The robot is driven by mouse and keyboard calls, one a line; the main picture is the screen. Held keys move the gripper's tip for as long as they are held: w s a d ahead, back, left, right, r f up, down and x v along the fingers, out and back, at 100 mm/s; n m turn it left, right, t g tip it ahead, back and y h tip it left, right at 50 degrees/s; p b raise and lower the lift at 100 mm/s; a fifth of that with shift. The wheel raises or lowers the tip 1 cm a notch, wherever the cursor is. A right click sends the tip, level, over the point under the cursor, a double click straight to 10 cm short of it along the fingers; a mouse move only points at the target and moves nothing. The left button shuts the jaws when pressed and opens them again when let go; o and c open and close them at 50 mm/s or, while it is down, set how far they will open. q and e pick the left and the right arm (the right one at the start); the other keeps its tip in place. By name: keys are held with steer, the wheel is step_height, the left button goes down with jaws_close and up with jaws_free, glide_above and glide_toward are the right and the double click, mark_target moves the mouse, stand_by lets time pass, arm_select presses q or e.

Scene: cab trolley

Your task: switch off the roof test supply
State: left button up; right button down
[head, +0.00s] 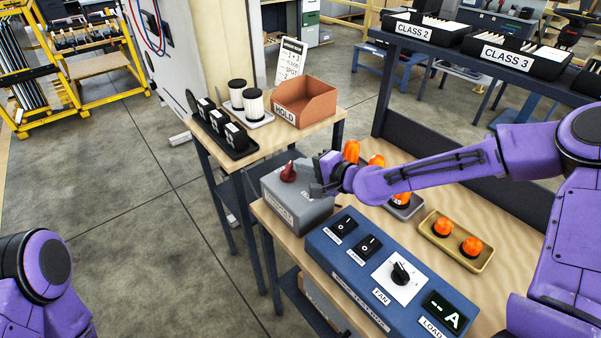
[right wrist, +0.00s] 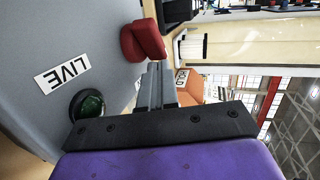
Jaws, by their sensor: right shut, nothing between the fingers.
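A grey box (head: 296,205) with a red knob (head: 288,173) on top stands on the wooden trolley top; its front label is too small to read. In the right wrist view the red knob (right wrist: 143,40) sits on the grey face, with a "LIVE" label (right wrist: 62,76) and a dark green round lamp (right wrist: 88,104). My right gripper (head: 318,188) is shut and empty, just right of the knob. Its fingertips (right wrist: 157,68) are very close to the knob; I cannot tell if they touch. My left gripper is out of view; only part of my left arm shows.
A blue control box (head: 340,262) with two rocker switches, a black dial and a display stands in front. Orange beacons lie right, some in a tan tray (head: 437,238). An orange "HOLD" bin (head: 305,100) and a black tray (head: 240,150) stand behind.

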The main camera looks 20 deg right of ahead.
steer(key=shift+w+f+b, duration=0.15)
steer(key=shift+w+b, duration=0.5)
steer(key=shift+w, duration=0.5)
steer(key=shift+s+a, duration=0.1)
stand_by(0.7)
